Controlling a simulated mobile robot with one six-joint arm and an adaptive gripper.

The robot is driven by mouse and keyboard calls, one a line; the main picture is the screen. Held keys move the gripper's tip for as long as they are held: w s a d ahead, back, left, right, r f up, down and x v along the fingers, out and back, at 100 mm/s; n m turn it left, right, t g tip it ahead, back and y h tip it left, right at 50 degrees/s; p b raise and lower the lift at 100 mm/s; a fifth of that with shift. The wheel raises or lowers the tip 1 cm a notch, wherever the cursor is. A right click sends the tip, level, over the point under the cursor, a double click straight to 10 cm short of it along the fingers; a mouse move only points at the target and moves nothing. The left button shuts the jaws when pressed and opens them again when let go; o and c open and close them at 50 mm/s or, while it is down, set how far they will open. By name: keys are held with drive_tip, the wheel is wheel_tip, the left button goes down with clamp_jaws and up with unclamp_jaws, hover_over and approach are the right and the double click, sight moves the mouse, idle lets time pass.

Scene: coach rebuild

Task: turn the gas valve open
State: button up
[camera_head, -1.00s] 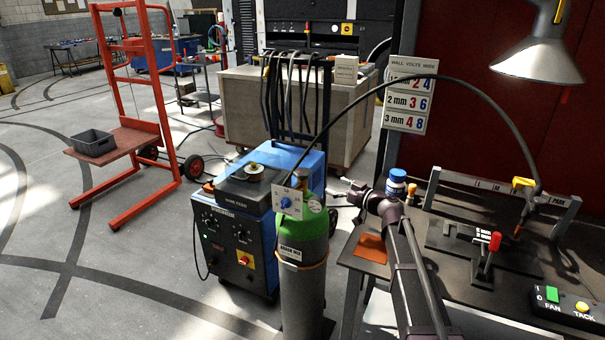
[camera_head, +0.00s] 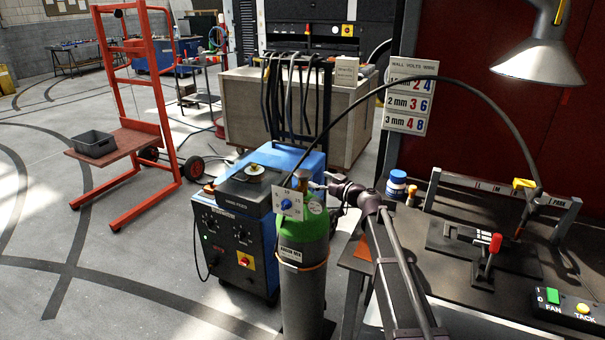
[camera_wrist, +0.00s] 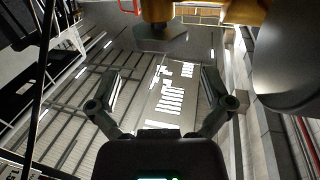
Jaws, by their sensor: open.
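The gas cylinder (camera_head: 303,285) is grey with a green shoulder (camera_head: 300,222) and stands upright left of the bench. A small brass-coloured valve fitting (camera_head: 303,176) shows at its top. A brass-yellow part (camera_wrist: 158,10) is at that view's top edge.
A blue welding machine (camera_head: 240,225) stands left of the cylinder. A black hose (camera_head: 400,82) arches from the cylinder area over to the bench (camera_head: 450,285) at right. A blue-capped jar (camera_head: 396,185) stands on the bench. The floor at left is open, past a red lift trolley (camera_head: 168,95).

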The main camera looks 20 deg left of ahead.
sight(310, 175)
drive_tip(key=shift+x, duration=3.45)
drive_tip(key=c, duration=0.9)
